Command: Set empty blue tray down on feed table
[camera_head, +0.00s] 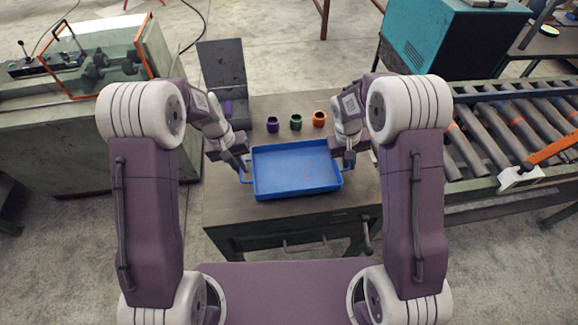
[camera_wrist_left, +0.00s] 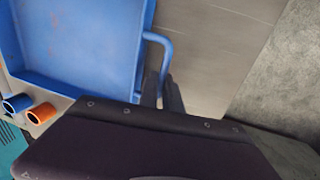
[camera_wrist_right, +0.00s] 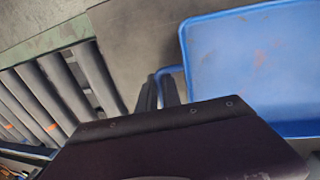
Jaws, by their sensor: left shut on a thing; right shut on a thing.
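The empty blue tray (camera_head: 296,170) is over the front part of the feed table (camera_head: 230,205) in the head view. I cannot tell whether its bottom touches the table top. My left gripper (camera_head: 241,170) is shut on the tray's left handle, also seen in the left wrist view, where the gripper (camera_wrist_left: 168,92) closes around the blue bar. My right gripper (camera_head: 349,160) is shut on the right handle; the right wrist view shows its fingers (camera_wrist_right: 163,88) at that bar. The tray (camera_wrist_left: 80,40) looks empty and about level.
A grey upright metal bin (camera_head: 222,75) is at the table's back left. A roller conveyor (camera_head: 500,125) lies to the right, a machine bench (camera_head: 90,120) to the left.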

